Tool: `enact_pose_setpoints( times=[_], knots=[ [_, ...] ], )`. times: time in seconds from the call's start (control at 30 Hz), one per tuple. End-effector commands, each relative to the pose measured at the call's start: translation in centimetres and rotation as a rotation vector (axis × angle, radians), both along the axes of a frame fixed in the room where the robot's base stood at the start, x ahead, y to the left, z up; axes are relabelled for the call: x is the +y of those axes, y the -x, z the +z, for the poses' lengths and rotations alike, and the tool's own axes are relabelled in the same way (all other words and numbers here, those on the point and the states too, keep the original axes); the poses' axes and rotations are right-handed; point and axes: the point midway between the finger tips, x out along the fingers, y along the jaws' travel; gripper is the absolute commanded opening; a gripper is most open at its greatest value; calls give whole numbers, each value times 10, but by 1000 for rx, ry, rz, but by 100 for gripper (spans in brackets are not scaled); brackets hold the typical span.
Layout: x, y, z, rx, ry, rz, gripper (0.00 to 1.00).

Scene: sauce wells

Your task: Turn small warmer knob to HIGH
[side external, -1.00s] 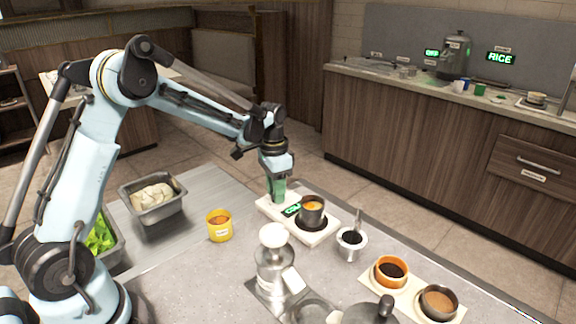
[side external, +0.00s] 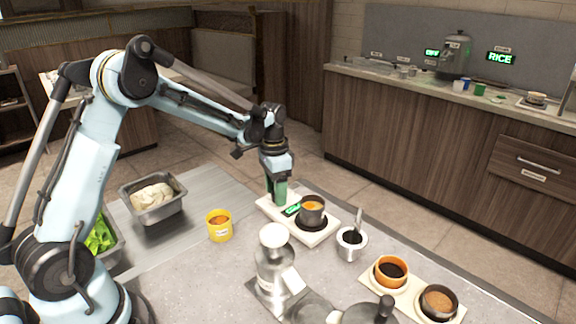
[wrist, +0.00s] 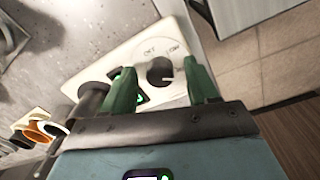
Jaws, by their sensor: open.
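The small warmer (side external: 311,236) is a flat cream unit on the counter with a green-lit display (side external: 292,210) and a dark pot (side external: 312,211) of orange sauce on its plate. In the wrist view its round dark knob (wrist: 160,72) shows on the panel (wrist: 130,55), with "OFF" and "LOW" legible around the dial. A pale pointer line is on the knob, and the HIGH mark cannot be made out. My gripper (wrist: 164,78) has green fingers spread open, one on each side of the knob. Whether they touch it cannot be told. It also shows at the warmer's left end in the side view (side external: 277,193).
A yellow sauce cup (side external: 219,228) stands left of the warmer. A small metal cup with a spoon (side external: 351,241) stands to its right. An orange bowl (side external: 390,271) and a dark bowl (side external: 438,301) sit front right. A metal dispenser (side external: 274,265) stands in front.

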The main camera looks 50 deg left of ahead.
Motion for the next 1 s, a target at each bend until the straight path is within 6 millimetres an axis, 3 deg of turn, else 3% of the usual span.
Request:
enact_pose_setpoints(
  times=[0.27,0.7,1.0],
  knots=[
    [1,0,14,0,0,1,59],
    [4,-1,94,0,0,0,59],
    [5,-2,119,0,0,0,59]
  ],
)
